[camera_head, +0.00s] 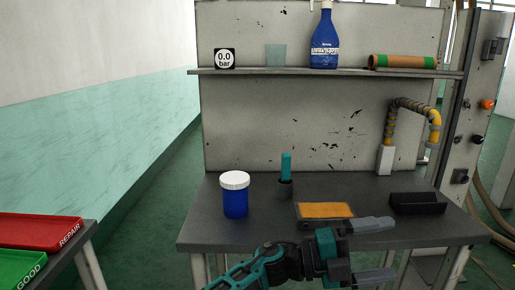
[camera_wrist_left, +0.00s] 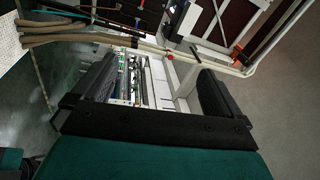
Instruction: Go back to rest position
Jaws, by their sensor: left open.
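My left gripper (camera_head: 394,248) is in the lower right of the head view, in front of the workbench's front edge. Its two grey fingers point right and stand wide apart with nothing between them. In the left wrist view the gripper (camera_wrist_left: 152,85) also shows its dark fingers spread, with only background equipment seen through the gap. My left arm comes in from the bottom, teal and black. My right gripper is in neither view.
The workbench (camera_head: 330,234) holds a blue jar with white lid (camera_head: 235,195), a teal-handled tool in a holder (camera_head: 286,170), an orange pad (camera_head: 325,210) and a black block (camera_head: 417,203). Red (camera_head: 38,231) and green (camera_head: 20,268) trays stand at left. Open floor lies between.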

